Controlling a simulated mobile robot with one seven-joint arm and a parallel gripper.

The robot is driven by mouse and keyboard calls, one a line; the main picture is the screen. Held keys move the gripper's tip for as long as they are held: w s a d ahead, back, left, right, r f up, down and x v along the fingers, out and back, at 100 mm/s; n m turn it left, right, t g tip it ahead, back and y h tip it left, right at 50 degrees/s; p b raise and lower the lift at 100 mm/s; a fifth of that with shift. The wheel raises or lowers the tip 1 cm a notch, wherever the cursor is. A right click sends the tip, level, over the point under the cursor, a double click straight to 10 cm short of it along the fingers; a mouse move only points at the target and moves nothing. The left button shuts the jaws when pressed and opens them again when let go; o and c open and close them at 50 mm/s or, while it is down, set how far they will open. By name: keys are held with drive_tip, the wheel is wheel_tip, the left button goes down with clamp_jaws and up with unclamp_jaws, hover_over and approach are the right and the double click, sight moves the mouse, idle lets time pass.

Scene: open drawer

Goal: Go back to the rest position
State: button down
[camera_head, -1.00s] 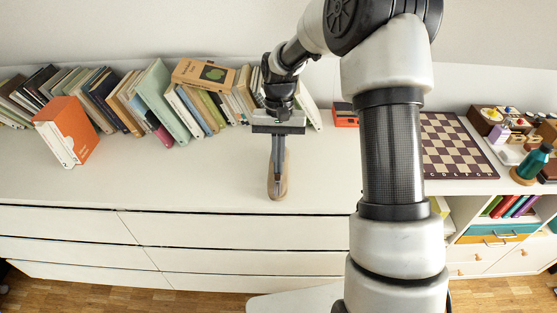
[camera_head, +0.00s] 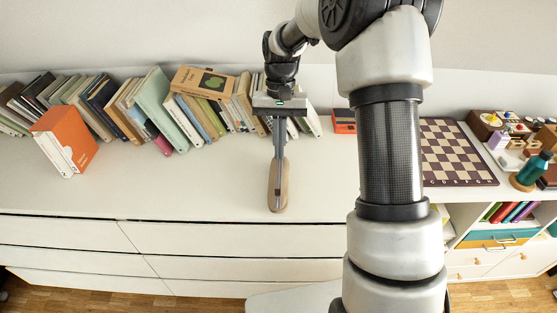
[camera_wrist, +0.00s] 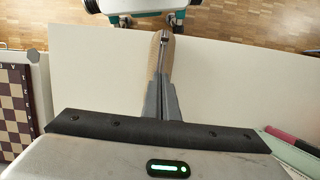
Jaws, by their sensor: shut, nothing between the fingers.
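My gripper (camera_head: 278,192) is shut and points down over the front part of the white dresser top (camera_head: 180,180). The fingers (camera_wrist: 165,38) lie close together in the wrist view. The dresser's drawer fronts (camera_head: 230,237) look closed, with dark gaps between them.
A row of leaning books (camera_head: 170,105) stands along the back, with an orange book (camera_head: 62,140) in front at left. A chessboard (camera_head: 456,152) and a teal bottle (camera_head: 533,168) are at right.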

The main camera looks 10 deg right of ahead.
drive_tip(key=s+r+t, duration=0.2)
drive_tip(key=s+r, duration=0.1)
drive_tip(key=r, duration=0.9)
drive_tip(key=s+d+r+n+t, duration=0.1)
drive_tip(key=s+r+t, duration=0.2)
drive_tip(key=s, duration=0.7)
drive_tip(key=s+d+r+n+t, duration=0.2)
drive_tip(key=s+r+t, duration=0.15)
drive_tip(key=s, duration=0.75)
wheel_tip(320, 180, up, 12)
drive_tip(key=p, duration=1.2)
drive_tip(key=shift+w+a+r+h+p, duration=0.15)
drive_tip(key=shift+r+h+p, duration=0.15)
drive_tip(key=shift+p, duration=0.1)
